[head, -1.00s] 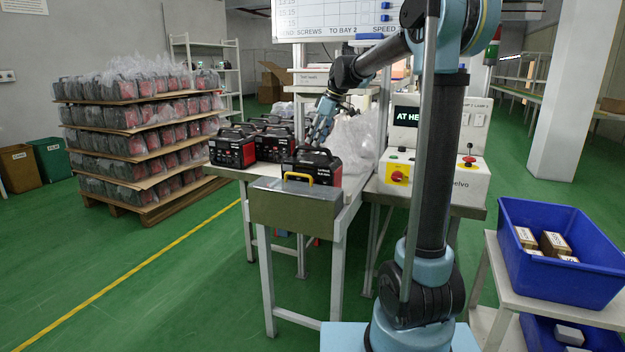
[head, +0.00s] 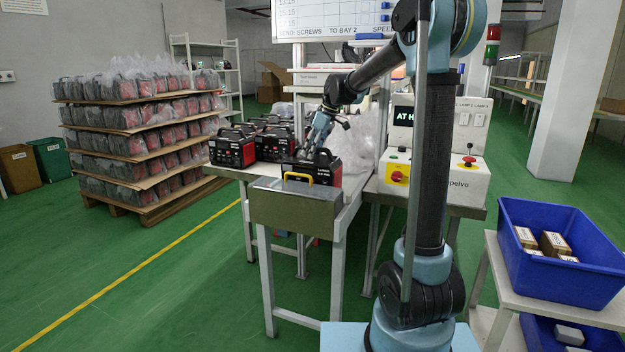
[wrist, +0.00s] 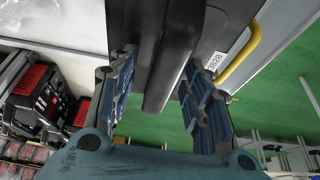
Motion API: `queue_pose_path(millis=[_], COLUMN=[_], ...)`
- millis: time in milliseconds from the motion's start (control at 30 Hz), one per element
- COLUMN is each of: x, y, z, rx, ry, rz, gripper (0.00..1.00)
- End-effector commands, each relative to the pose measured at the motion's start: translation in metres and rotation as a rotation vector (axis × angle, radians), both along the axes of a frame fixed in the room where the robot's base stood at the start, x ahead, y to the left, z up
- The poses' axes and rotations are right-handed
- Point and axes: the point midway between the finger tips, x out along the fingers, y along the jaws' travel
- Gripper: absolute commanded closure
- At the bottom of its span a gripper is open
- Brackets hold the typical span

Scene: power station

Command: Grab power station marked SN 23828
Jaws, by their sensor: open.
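A black and red power station (head: 328,172) stands on the near end of the metal table, behind a box with a yellow handle. My gripper (head: 314,152) is right over its top, pointing down. In the wrist view my gripper (wrist: 158,90) is open, with one finger on each side of the power station's black carry handle (wrist: 172,65). I cannot tell whether either finger touches it. A white label (wrist: 214,62) beside the handle is partly readable, ending in 3828. Other similar power stations (head: 232,150) stand behind and to the left on the table.
The metal box with a yellow handle (head: 297,208) is at the table's front edge, close to the power station. Clear plastic wrap (head: 352,145) lies to the right. A control box (head: 455,178) and a blue bin (head: 565,255) are further right.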

Motion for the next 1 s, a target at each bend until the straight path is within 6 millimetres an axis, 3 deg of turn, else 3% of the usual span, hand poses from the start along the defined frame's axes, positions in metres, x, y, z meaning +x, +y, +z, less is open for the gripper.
queue_pose_path(millis=[100,167,300,333,800,1000], x=[0.000,0.000,0.000,0.000,0.000,0.000], y=[0.000,0.000,0.000,0.000,0.000,0.000], z=[-0.001,-0.001,-0.001,-0.001,0.001,0.012], rx=[0.000,0.000,0.000,0.000,0.001,0.001], ry=[0.000,0.000,0.000,0.000,-0.001,-0.001], rz=[0.000,0.000,0.000,0.000,0.000,0.000], gripper=[0.55,0.66,0.98,1.00,1.00,1.00])
